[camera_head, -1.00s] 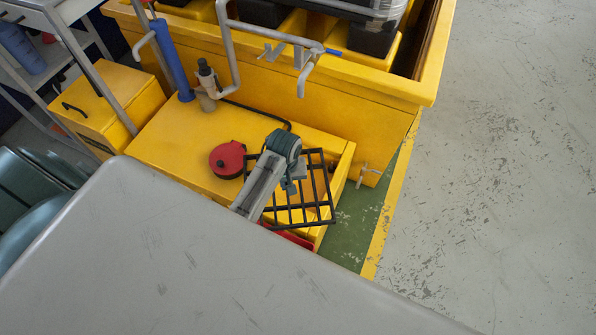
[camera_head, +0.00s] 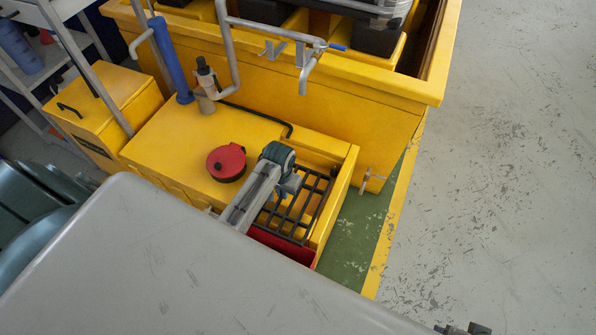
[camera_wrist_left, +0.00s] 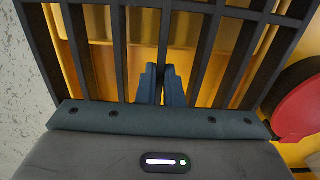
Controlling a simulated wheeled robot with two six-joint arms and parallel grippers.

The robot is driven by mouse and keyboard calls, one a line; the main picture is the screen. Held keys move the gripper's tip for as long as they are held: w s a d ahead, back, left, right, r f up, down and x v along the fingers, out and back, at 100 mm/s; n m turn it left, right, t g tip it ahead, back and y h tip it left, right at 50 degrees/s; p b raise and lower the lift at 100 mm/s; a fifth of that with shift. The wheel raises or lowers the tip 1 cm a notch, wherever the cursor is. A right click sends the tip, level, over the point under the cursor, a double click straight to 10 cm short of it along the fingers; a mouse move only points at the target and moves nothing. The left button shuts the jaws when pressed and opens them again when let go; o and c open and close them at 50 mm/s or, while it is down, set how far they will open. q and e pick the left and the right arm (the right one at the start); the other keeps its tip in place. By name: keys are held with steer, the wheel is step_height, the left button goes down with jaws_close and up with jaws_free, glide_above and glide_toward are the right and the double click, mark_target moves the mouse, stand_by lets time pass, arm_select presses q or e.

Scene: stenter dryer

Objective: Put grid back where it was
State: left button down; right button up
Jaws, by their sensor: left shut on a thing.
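The grid (camera_head: 296,211) is a dark frame of crossed bars at the right end of the low yellow box (camera_head: 190,140). It lies over the box's open recess, nearly lined up with its sides; I cannot tell whether it rests there. My left gripper (camera_head: 292,183) reaches in from the left and is shut on a bar of the grid. In the left wrist view the grid (camera_wrist_left: 121,55) fills the top, with the blue fingers of the left gripper (camera_wrist_left: 162,82) close together at a bar. A small dark part at the bottom right edge may be my right gripper (camera_head: 465,328).
A red round cap (camera_head: 227,162) stands on the box, left of the gripper. A red surface (camera_head: 283,245) shows below the grid. Behind is a big yellow tank (camera_head: 330,105) with grey pipes (camera_head: 275,30). Open grey floor (camera_head: 510,170) lies to the right.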

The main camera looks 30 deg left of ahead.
mark_target(298, 165)
arm_select(q)
steer(key=w, duration=0.3)
steer(key=w+b, duration=0.1)
steer(key=w, duration=0.6)
steer(key=shift+w+a+b, duration=0.3)
steer(key=shift+w, duration=0.65)
step_height(298, 165, down, 2)
steer(key=shift+f+b, duration=0.25)
steer(key=shift+b, duration=0.25)
steer(key=shift+f, duration=0.5)
arm_select(e)
steer(key=shift+w+a+r+t+y, duration=0.1)
steer(key=shift+a+r+t+y, duration=0.3)
steer(key=shift+a+r+t, duration=0.7)
steer(key=shift+d, duration=0.15)
arm_select(q)
steer(key=shift+f, duration=0.6)
arm_select(e)
steer(key=shift+w, duration=0.1)
arm_select(q)
steer(key=c, duration=1.6)
jaws_free()
steer(key=shift+c, duration=0.2)
steer(key=shift+o, duration=0.4)
arm_select(e)
steer(key=shift+f, duration=0.1)
